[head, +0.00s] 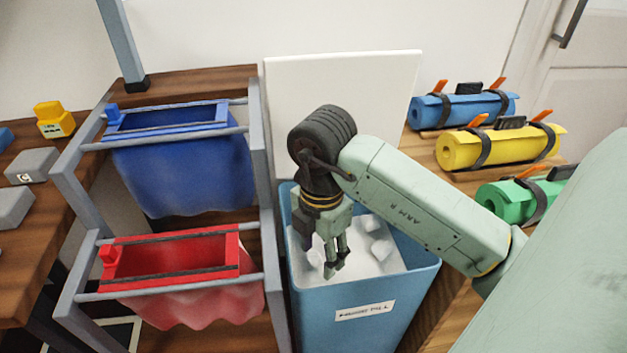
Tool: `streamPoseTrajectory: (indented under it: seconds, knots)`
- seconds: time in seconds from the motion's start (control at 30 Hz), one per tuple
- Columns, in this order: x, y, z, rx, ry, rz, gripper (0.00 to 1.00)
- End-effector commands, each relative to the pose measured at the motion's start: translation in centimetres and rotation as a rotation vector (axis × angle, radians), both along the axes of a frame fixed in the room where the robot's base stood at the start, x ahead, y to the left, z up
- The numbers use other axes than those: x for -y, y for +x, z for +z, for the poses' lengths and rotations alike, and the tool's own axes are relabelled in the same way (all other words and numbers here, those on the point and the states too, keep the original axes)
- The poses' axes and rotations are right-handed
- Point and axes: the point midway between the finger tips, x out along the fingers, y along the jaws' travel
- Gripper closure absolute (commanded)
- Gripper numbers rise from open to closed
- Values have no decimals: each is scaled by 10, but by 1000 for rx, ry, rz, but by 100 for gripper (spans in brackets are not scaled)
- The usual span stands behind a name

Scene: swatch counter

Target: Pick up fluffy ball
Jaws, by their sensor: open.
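My gripper (334,270) points down inside the blue bin (340,325), over its white contents. It is open, with its two fingers close together and nothing seen between them. White fill (372,264) with several pale, blocky lumps lies in the bin. A pale lump (381,249) lies just right of the fingers. I cannot make out a distinct fluffy ball; my gripper and wrist hide part of the fill. Whether the fingertips touch the fill is unclear.
Left of the bin, a grey rack (262,190) holds a blue bag (185,170) and a red bag (185,290). A white panel (380,90) stands behind the bin. Strapped blue (436,112), yellow (460,150) and green (506,202) rolls lie right. Grey blocks (33,163) sit far left.

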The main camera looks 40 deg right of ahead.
Motion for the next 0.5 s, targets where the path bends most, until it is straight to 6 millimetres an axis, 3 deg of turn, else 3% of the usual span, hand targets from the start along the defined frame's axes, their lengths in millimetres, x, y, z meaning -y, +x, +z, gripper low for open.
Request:
streamPoseTrajectory:
  seconds: [0.3,0.5]
  knots:
    - [-2,0,-60,2,5,2,53]
    - [-1,0,-76,2,3,2,53]
